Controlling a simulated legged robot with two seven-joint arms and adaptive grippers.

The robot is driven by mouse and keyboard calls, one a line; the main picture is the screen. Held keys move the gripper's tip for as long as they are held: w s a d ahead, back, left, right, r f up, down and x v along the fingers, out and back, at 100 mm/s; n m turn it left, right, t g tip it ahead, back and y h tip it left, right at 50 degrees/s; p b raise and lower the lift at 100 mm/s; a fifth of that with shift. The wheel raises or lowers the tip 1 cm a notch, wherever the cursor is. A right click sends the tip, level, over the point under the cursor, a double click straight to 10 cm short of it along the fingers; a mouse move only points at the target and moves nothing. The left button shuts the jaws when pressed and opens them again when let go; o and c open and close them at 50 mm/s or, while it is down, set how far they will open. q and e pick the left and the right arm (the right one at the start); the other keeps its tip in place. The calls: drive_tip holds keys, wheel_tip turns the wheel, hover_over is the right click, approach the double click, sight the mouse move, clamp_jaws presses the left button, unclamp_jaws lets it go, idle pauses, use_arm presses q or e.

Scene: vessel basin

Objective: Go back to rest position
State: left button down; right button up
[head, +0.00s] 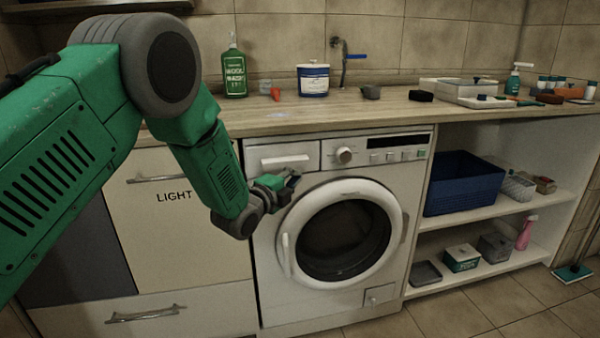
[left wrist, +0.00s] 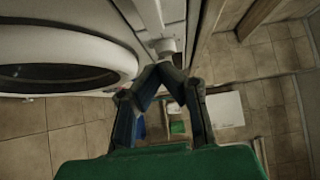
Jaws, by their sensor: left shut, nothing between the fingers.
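My left gripper (head: 290,184) is shut and empty, in front of the upper left of the washing machine (head: 290,290), just above the round door. In the left wrist view its fingers (left wrist: 166,68) meet at the tips, close to the machine's front, with a white knob-like part just past them. I cannot tell whether they touch the machine. My green left arm comes in from the left of the head view. The machine's door (head: 372,194) looks closed. My right gripper is in neither view.
A wooden counter (head: 270,120) runs above the machine, with a green bottle (head: 234,72), a white-and-blue tub (head: 313,80) and trays on it. A cabinet marked LIGHT (head: 190,230) stands left. Open shelves at right hold a blue basket (head: 463,184). Tiled floor (head: 440,318) lies in front.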

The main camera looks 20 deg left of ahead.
use_arm(q)
drive_tip(key=shift+s+a+p, duration=0.75)
drive_tip(key=shift+s+a, duration=0.05)
drive_tip(key=shift+s, duration=2.9)
drive_tip(key=s+a+f+n+g+y+p, duration=0.15)
drive_tip(key=s+f+n+g+p, duration=0.25)
drive_tip(key=s+f+n+g, duration=0.9)
drive_tip(key=s+f+n+g+y+p, duration=0.1)
drive_tip(key=s+f+n+g+p, duration=0.1)
drive_tip(key=s, duration=1.3)
drive_tip(key=s+f+n+g+y+p, duration=0.1)
drive_tip(key=s+f+n, duration=0.3)
drive_tip(key=s, duration=1.1)
wheel_tip(320, 180, down, 4)
drive_tip(key=shift+s+d+r+n+g+p, duration=0.2)
drive_tip(key=shift+d+n+g+p, duration=0.2)
drive_tip(key=shift+d+g+p, duration=0.1)
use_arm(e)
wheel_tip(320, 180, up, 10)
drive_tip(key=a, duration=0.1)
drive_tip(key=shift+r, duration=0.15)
use_arm(q)
drive_tip(key=shift+w+d, duration=0.15)
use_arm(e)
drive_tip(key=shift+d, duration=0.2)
